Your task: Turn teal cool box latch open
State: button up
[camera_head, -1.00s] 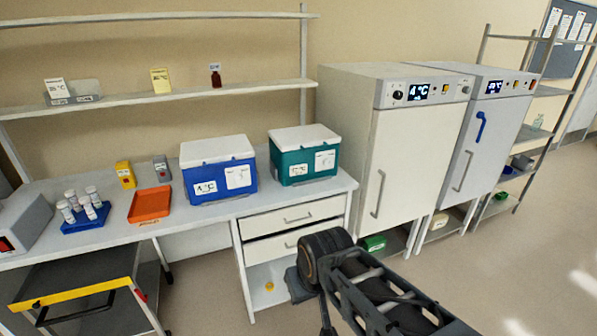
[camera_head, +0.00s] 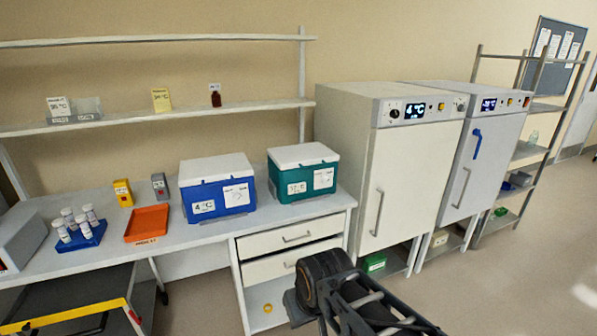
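The teal cool box (camera_head: 296,184) stands on the bench at the right end, its white lid (camera_head: 303,155) closed. Two white labels show on its front. I cannot make out its latch at this size. My arm comes in at the bottom right, in front of the drawers and below the teal box. My gripper's fingers cannot be made out; only dark arm links show clearly.
A blue cool box (camera_head: 217,192) stands just left of the teal one. An orange tray (camera_head: 147,223) and a blue vial rack (camera_head: 79,238) are further left. Two white cabinets (camera_head: 350,150) stand right of the bench. Drawers (camera_head: 290,240) are below the boxes. Open floor lies at the right.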

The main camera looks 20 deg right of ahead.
aim_at(326, 180)
jog(key=k, duration=0.55)
jog(key=u, duration=0.25)
jog(key=i, duration=1.6)
jog(key=z, duration=0.6)
